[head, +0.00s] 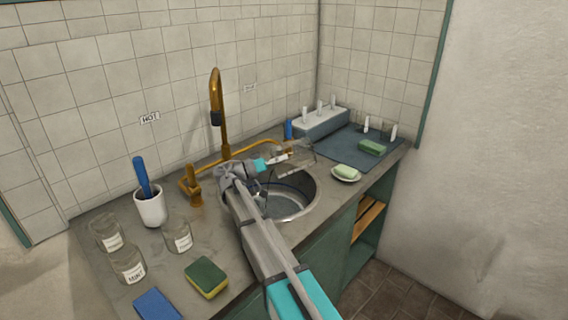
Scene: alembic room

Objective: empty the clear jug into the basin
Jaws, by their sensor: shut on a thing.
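My arm reaches over the counter from the lower middle. My gripper (284,157) is above the far right part of the round metal basin (288,208). It is shut on the clear jug (303,154), a see-through vessel just to the right of the fingers. The jug is small and faint here; its tilt and what it holds cannot be told. My arm hides the left part of the basin.
A brass tap (218,110) stands behind the basin. Clear jars (129,265), a white cup (151,207) and a sponge (206,278) are at the left. A soap dish (346,174), dark mat (352,146) and white rack (320,122) are at the right.

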